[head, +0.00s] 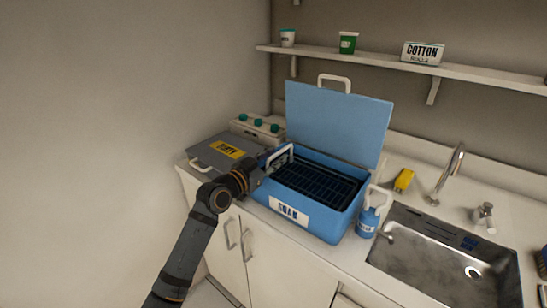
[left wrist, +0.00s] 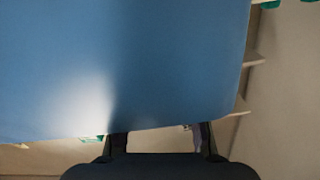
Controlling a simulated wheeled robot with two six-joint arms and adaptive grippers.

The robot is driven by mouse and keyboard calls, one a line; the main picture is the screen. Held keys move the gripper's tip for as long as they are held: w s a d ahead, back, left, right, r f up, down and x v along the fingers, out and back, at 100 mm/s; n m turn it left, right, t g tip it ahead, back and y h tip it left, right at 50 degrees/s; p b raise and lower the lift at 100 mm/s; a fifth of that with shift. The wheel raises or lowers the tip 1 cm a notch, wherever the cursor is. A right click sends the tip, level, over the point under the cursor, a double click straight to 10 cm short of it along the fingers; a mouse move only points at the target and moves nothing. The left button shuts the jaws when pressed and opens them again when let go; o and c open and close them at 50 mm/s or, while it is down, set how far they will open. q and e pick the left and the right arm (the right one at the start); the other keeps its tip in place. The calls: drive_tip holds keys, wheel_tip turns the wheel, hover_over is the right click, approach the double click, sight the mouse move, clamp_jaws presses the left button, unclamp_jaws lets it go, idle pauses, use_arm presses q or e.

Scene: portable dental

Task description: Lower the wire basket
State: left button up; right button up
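The dark wire basket (head: 318,182) lies inside the blue tub marked SOAK (head: 330,225), its top showing below the tub's rim. A pale loop handle (head: 281,152) stands at the left end and another (head: 380,192) at the right end. The tub's blue lid (head: 338,120) is raised; it also fills much of the left wrist view (left wrist: 130,60). My left gripper (head: 270,166) is at the left handle; whether it touches is unclear. In the left wrist view its fingers (left wrist: 163,140) stand apart with no handle visible between them. My right gripper is out of view.
A grey DIRTY tray (head: 212,158) is left of the tub, with a box with green knobs (head: 258,129) behind. A blue bottle (head: 367,222), yellow item (head: 404,180) and sink (head: 440,255) are to the right. A shelf (head: 380,64) runs above.

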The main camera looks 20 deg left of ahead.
use_arm(q)
drive_tip(key=shift+s, duration=0.1)
drive_tip(key=v, duration=0.6)
drive_tip(key=shift+s+a, duration=0.15)
drive_tip(key=shift+s, duration=0.45)
drive_tip(key=shift+r, duration=0.15)
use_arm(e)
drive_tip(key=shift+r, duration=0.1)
